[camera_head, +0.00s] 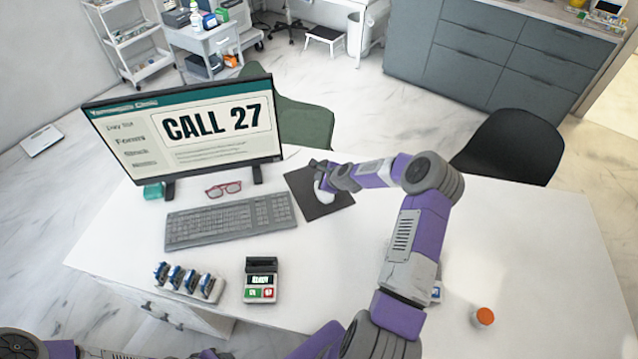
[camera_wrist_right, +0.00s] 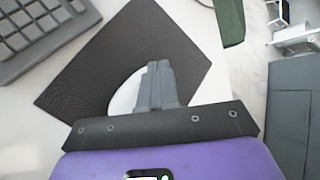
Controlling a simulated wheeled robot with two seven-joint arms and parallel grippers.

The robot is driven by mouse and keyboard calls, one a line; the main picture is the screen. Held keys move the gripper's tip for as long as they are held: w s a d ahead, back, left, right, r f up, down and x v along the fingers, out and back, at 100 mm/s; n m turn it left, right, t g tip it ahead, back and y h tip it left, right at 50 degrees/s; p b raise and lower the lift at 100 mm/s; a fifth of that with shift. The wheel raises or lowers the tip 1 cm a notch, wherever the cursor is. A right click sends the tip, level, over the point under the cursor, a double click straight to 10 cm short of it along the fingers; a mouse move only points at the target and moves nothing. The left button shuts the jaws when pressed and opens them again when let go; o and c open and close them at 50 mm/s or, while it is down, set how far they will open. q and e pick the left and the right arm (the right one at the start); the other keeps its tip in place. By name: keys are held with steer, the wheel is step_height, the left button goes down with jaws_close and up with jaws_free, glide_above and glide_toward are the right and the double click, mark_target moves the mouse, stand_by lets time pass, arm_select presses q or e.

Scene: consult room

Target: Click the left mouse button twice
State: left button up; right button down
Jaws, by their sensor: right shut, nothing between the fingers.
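The white mouse (camera_head: 325,196) lies on a dark mouse pad (camera_head: 309,207) to the right of the keyboard. My right gripper (camera_head: 321,168) is shut and empty, with its fingertips over the mouse. In the right wrist view the shut fingers (camera_wrist_right: 159,68) cover the mouse's middle and right part, and a white edge of the mouse (camera_wrist_right: 122,98) shows to their left. I cannot tell whether the fingertips touch the mouse or which button is under them. My left arm shows only in part at the bottom left edge, and its finger state is unclear.
A monitor (camera_head: 185,128) reading "CALL 27" stands behind the keyboard (camera_head: 230,220). Red glasses (camera_head: 223,189), a card terminal (camera_head: 261,280), a rack of stamps (camera_head: 188,283) and an orange-capped bottle (camera_head: 484,317) are on the white desk (camera_head: 545,235). The desk's right side is mostly clear.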

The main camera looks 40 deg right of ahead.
steer(key=shift+r+p, duration=1.5)
steer(key=shift+r, duration=1.05)
steer(key=shift+f, duration=0.1)
stand_by(0.4)
step_height(320, 180, up, 4)
steer(key=n+g+h+p, duration=0.1)
steer(key=n+h, duration=0.1)
steer(key=n, duration=0.3)
steer(key=n+g+h+p, duration=0.1)
steer(key=n+h+p, duration=0.1)
steer(key=n, duration=0.3)
steer(key=shift+a+n+h, duration=0.15)
steer(key=shift+n+h, duration=0.25)
steer(key=shift+h, duration=0.2)
steer(key=shift+f, duration=0.2)
